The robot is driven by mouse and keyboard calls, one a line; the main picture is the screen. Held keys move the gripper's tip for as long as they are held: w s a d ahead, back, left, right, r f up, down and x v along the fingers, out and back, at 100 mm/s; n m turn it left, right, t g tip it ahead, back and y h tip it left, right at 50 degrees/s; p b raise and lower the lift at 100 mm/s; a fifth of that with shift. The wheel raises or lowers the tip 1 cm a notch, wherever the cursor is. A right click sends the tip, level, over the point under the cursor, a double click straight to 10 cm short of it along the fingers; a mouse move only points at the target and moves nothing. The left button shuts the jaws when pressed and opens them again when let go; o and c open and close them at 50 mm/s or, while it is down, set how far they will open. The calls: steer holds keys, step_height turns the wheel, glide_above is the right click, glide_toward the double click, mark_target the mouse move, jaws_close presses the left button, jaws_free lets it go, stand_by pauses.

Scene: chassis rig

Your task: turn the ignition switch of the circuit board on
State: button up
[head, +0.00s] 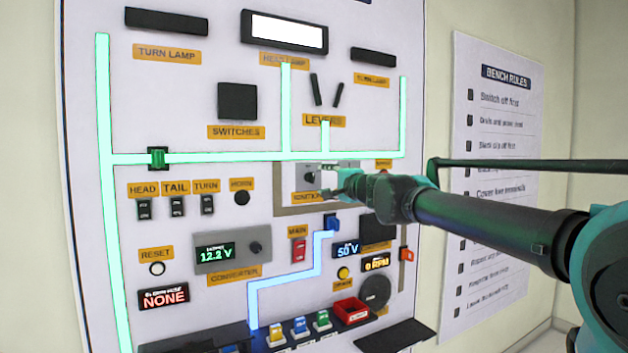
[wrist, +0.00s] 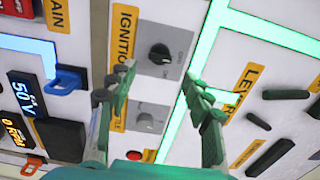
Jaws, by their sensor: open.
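The ignition switch is a dark round knob (wrist: 160,54) on a grey plate (wrist: 171,75), beside the orange IGNITION label (wrist: 122,42) in the wrist view. In the head view the knob (head: 309,177) shows just left of my gripper (head: 332,182), which partly covers the plate. My gripper (wrist: 162,92) is open and empty. Its two green fingers stand apart, with the plate showing between them. The knob lies beyond the fingertips, and I see no contact. The small marks beside the knob are too blurred to read.
A second, grey knob (wrist: 146,122) and a red button (wrist: 134,155) lie near the ignition knob. Two dark levers (wrist: 270,157) are to the right in the wrist view. A blue connector (wrist: 68,80) is to the left. A glowing green strip (head: 200,158) crosses the board above the switch.

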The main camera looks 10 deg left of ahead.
mark_target(313, 178)
steer(key=x, duration=0.7)
steer(key=shift+w+a, duration=0.2)
steer(key=shift+w, duration=0.05)
steer(key=shift+c, duration=0.2)
steer(key=c, duration=1.1)
steer(key=shift+o, duration=0.2)
steer(key=shift+m, duration=0.4)
steer(key=m, duration=0.5)
steer(key=shift+m, duration=0.4)
steer(key=m, duration=0.5)
steer(key=shift+m, duration=0.3)
